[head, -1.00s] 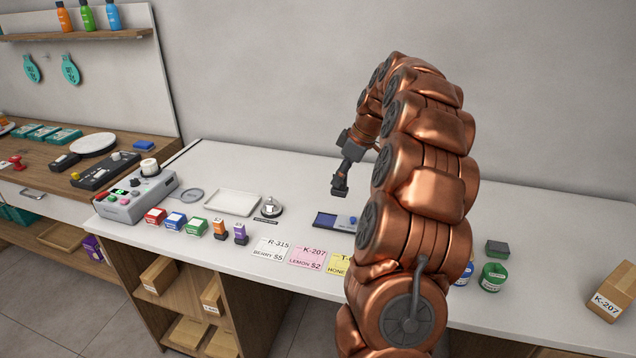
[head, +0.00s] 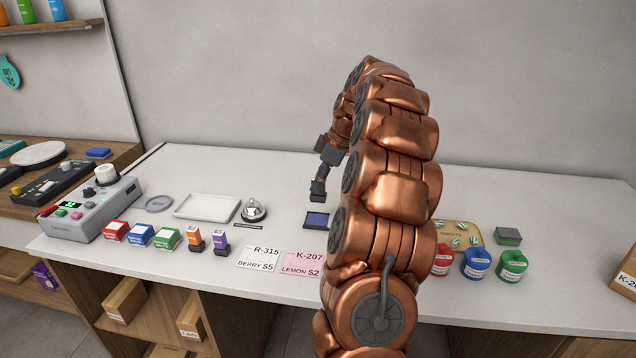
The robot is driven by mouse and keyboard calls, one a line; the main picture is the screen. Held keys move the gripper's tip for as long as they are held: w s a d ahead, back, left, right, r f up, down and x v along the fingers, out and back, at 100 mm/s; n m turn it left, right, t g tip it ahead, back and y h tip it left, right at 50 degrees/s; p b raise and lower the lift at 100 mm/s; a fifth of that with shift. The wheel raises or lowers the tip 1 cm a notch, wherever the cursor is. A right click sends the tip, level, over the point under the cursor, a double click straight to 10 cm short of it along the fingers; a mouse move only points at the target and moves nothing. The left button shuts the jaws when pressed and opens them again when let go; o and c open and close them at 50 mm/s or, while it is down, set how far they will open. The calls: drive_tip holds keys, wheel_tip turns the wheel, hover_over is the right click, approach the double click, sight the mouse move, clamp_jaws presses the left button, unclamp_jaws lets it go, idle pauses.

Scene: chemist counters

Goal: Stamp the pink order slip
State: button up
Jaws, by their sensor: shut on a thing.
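The pink order slip (head: 302,262), marked K-207 LEMON $2, lies flat on the white counter. My arm covers its right edge. The stamp's face is hidden. My arm hides the right part of the ink pad.
The white R-315 slip (head: 259,258) lies left of the pink one. Two small stamps (head: 207,240), coloured boxes (head: 140,235), a bell (head: 253,209) and a tray (head: 207,207) stand further left. Lidded jars (head: 476,263) and a tablet board (head: 460,233) are right of my arm.

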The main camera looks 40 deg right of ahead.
sight(321, 194)
drive_tip(key=shift+f, duration=2.8)
drive_tip(key=shift+f+b, duration=0.55)
drive_tip(key=shift+b, duration=0.15)
drive_tip(key=shift+r, duration=0.1)
drive_tip(key=shift+r, duration=3.45)
drive_tip(key=shift+p, duration=0.3)
